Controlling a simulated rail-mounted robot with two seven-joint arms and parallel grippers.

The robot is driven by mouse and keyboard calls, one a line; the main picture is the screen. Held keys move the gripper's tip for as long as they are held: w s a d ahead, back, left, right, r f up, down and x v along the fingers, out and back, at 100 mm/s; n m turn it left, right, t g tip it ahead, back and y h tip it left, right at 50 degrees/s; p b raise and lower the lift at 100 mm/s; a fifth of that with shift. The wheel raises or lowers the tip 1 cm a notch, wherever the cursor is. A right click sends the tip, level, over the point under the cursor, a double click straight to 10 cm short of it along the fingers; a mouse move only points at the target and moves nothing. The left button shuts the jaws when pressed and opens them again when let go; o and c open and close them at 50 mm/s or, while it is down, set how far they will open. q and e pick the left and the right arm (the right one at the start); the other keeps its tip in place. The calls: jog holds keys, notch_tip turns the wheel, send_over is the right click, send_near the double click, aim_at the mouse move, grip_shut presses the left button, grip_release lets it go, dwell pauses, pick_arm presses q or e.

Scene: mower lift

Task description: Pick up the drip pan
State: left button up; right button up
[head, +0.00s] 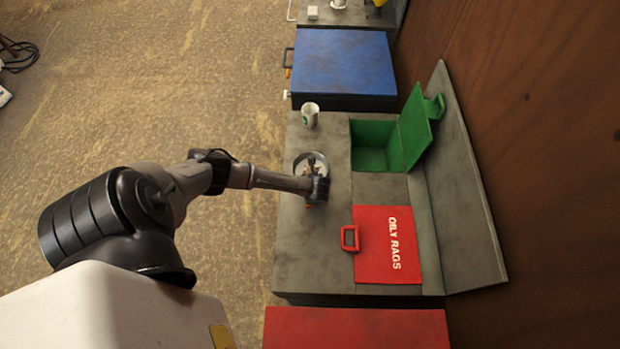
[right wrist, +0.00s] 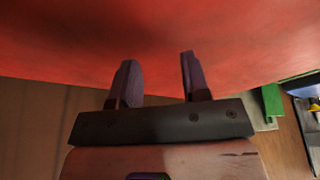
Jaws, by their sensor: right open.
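The drip pan (head: 299,163) appears as a round, pale metallic dish on the grey bench top in the head view. The arm from the left reaches over the bench, and its end, my left gripper (head: 318,186), is at the pan's near side, overlapping it in the picture. Its fingers are too small and covered to tell whether they touch or hold the pan. My right gripper (right wrist: 157,62) shows in the right wrist view with its two fingers apart and nothing between them. A broad red surface lies beyond the fingertips there.
A white cup (head: 310,114) stands on the grey bench (head: 300,250) near the pan. An open green bin (head: 370,144) with a raised lid and a red "OILY RAGS" lid (head: 387,244) are beside it. A blue cabinet (head: 343,62) and a red one (head: 355,328) flank the bench.

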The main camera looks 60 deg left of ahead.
pick_arm(q)
jog(key=shift+c, duration=0.3)
grip_shut()
